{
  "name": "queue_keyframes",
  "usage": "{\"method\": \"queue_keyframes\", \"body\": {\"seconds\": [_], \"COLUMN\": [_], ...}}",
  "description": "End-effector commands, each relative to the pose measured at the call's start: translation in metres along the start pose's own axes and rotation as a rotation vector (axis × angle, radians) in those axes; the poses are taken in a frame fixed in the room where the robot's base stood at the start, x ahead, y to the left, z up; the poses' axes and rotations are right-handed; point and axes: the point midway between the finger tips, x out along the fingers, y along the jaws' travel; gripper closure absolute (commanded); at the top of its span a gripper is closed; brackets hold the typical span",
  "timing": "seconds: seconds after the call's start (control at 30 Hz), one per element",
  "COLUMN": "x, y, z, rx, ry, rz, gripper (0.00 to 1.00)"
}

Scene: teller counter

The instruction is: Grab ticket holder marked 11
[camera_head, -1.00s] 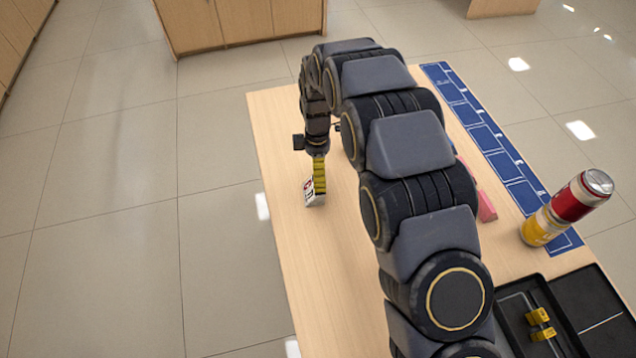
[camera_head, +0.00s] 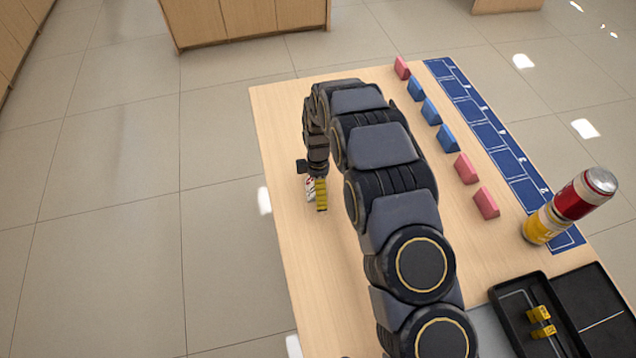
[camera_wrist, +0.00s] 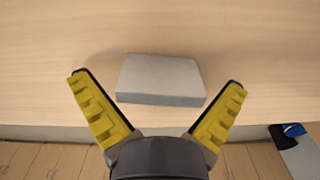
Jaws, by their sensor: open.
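A small white-grey block (camera_head: 309,188) with dark and red marks stands near the table's left edge in the head view; its number is too small to read. It may be the ticket holder marked 11. My gripper (camera_head: 321,196) points down right beside it, and a yellow finger partly hides it. In the wrist view the block's plain grey face (camera_wrist: 160,78) lies between the spread yellow fingers of my gripper (camera_wrist: 157,80), with a gap on both sides.
Several pink wedges (camera_head: 486,203) and blue wedges (camera_head: 447,138) stand in a row beside a blue marked strip (camera_head: 497,150). Stacked cans (camera_head: 570,207) stand at the right. A black tray (camera_head: 508,312) holds yellow pieces (camera_head: 541,322). The table's left part is clear around the block.

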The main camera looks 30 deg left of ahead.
Motion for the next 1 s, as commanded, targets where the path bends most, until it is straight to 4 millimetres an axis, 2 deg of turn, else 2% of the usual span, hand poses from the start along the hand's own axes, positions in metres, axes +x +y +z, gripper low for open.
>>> {"method": "queue_keyframes", "body": {"seconds": [0.03,0.07,0.1,0.13,0.23,0.33,0.77,0.87,1.0], "x": [0.000,0.000,0.000,0.000,0.000,0.000,-0.004,-0.011,-0.035], "y": [0.000,0.000,0.000,0.000,0.000,0.000,0.001,0.001,0.002], "z": [0.000,0.000,0.000,0.000,0.000,0.000,0.000,0.001,0.001], "rx": [0.000,0.001,0.001,0.001,0.001,0.001,0.001,0.002,0.003], "ry": [0.000,0.000,0.000,0.000,0.000,0.000,0.000,0.000,0.001], "rz": [0.000,0.000,0.000,0.000,0.000,0.000,0.002,0.004,0.007], "gripper": [0.09,0.21,0.38,0.48,0.57,0.61,0.61,0.61,0.61]}}
